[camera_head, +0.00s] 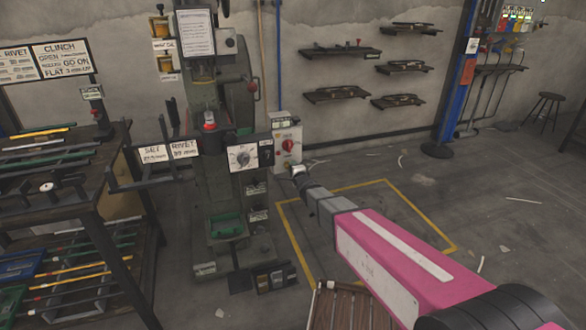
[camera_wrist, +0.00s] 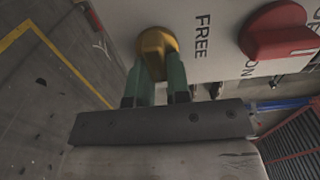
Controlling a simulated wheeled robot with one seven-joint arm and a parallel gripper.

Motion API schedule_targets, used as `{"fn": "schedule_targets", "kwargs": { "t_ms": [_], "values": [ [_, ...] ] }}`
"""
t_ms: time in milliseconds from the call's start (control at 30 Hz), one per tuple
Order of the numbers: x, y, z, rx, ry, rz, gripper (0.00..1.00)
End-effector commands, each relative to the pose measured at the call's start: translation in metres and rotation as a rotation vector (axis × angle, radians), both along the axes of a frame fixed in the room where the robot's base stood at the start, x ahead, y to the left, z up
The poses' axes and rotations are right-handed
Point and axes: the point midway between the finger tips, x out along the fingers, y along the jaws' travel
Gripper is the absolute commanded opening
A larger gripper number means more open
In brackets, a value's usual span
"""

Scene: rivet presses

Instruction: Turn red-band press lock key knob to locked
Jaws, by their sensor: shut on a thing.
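The press (camera_head: 215,150) is a tall green-grey machine left of centre in the head view. On its right side is a pale control box (camera_head: 284,131) with a red rotary knob (camera_head: 288,145). In the wrist view the yellow lock key knob (camera_wrist: 156,42) sits on the pale panel (camera_wrist: 215,20), left of the word FREE. The red knob (camera_wrist: 280,32) is to its right. My gripper (camera_wrist: 160,72) has its green fingers shut on the yellow knob. In the head view my gripper (camera_head: 297,171) reaches the box's lower part and hides the yellow knob. I cannot tell which way the knob points.
A rack with rods (camera_head: 62,150) stands at the left. A dial box (camera_head: 241,157) is on the press front. Shelves (camera_head: 340,52) hang on the back wall. A wooden slatted thing (camera_head: 345,305) is near the bottom. Floor inside the yellow outline (camera_head: 440,236) is mostly clear.

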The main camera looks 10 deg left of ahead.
Motion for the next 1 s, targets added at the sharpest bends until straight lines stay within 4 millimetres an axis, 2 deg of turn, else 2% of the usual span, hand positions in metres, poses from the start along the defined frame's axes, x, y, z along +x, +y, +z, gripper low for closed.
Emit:
{"fn": "schedule_targets", "kwargs": {
  "t_ms": [467,500,567,1000],
  "values": [
    [0.0001,-0.0006,-0.0007,0.014,0.010,-0.001,0.00],
    [0.0001,-0.0006,-0.0007,0.013,0.011,-0.001,0.23],
    [0.0001,-0.0005,-0.0007,0.013,0.010,-0.001,0.43],
    [-0.0058,-0.0037,-0.0003,0.011,0.008,0.000,0.43]
  ]
}}
